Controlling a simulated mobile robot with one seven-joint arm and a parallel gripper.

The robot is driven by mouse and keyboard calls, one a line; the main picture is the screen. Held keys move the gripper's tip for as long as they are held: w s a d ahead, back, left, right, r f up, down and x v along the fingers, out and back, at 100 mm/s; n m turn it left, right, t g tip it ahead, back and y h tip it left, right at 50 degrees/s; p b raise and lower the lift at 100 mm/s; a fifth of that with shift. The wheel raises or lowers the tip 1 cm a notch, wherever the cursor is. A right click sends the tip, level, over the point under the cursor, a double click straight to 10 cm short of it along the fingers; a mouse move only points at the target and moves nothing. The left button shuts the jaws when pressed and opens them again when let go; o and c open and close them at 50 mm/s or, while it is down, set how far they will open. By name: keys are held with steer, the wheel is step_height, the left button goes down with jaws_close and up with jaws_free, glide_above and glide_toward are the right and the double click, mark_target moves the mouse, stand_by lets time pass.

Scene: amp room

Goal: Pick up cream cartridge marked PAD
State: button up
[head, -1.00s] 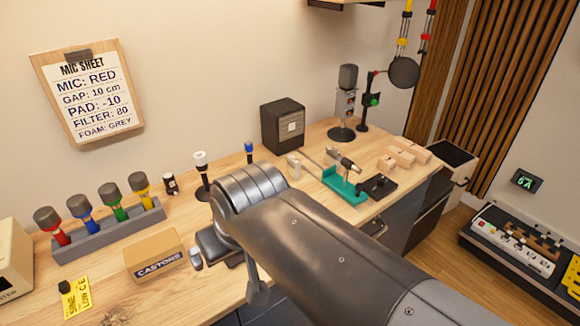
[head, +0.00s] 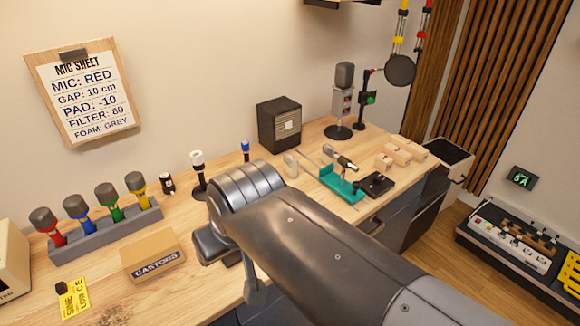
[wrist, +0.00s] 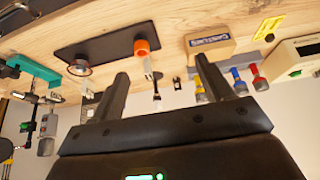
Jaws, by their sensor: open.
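A small cream block (head: 290,163) stands on the bench near the teal holder in the head view. It may be the cartridge, but I cannot read any PAD marking. A small pale object (wrist: 88,97) left of my gripper in the wrist view may be the same thing; I cannot tell. My gripper (wrist: 160,66) is open, its two black fingers apart over the bench with nothing held between them. In the head view my arm hides most of the gripper and the bench below it.
A dark mat (wrist: 98,42) and an orange-topped item (wrist: 147,48) lie near my fingers. The CASTORS box (head: 152,258), a microphone rack (head: 110,228), a teal holder (head: 338,184) and a black speaker (head: 279,124) stand on the bench. Wooden blocks (head: 408,150) lie at right.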

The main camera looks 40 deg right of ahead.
steer(key=c, duration=0.6)
steer(key=shift+o, duration=0.2)
steer(key=m+g, duration=0.1)
glide_above(290, 164)
steer(key=s, duration=0.3)
step_height(290, 164, down, 8)
steer(key=x, duration=0.7)
steer(key=d+x, duration=0.1)
steer(key=x, duration=0.2)
steer(key=shift+w+d+f, duration=0.1)
steer(key=shift+w+f, duration=0.2)
steer(key=shift+w, duration=0.05)
